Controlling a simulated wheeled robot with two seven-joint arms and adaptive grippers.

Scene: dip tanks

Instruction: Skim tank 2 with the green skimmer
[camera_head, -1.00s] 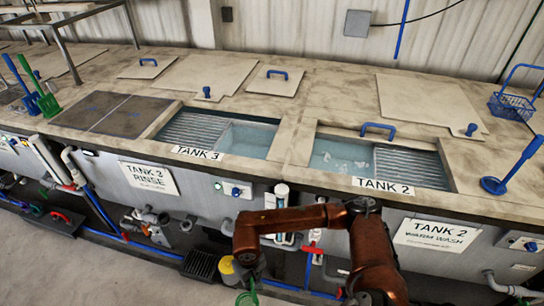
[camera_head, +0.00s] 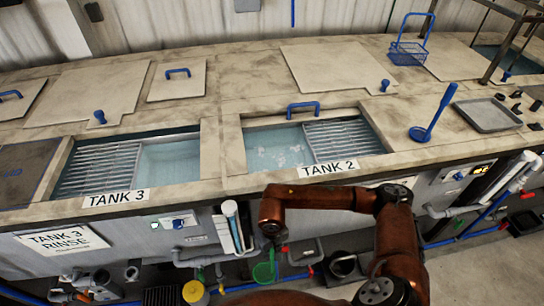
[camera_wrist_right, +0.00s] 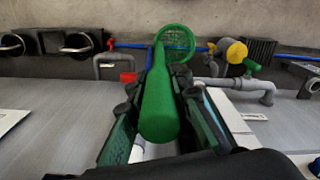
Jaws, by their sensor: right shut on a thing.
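The green skimmer (camera_head: 264,272) hangs low in front of the tank wall in the head view, partly hidden by my arm. In the right wrist view its thick handle (camera_wrist_right: 160,105) points at the camera and its mesh hoop (camera_wrist_right: 177,40) is at the far end. My right gripper (camera_wrist_right: 165,100) is shut on the handle; it also shows in the head view (camera_head: 271,238). Tank 2 (camera_head: 272,150) is open, behind and above the gripper. Its left part shows pale water with whitish patches, and a metal grate (camera_head: 345,137) covers its right part. My left gripper is out of view.
Tank 3 (camera_head: 168,160) is open to the left.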

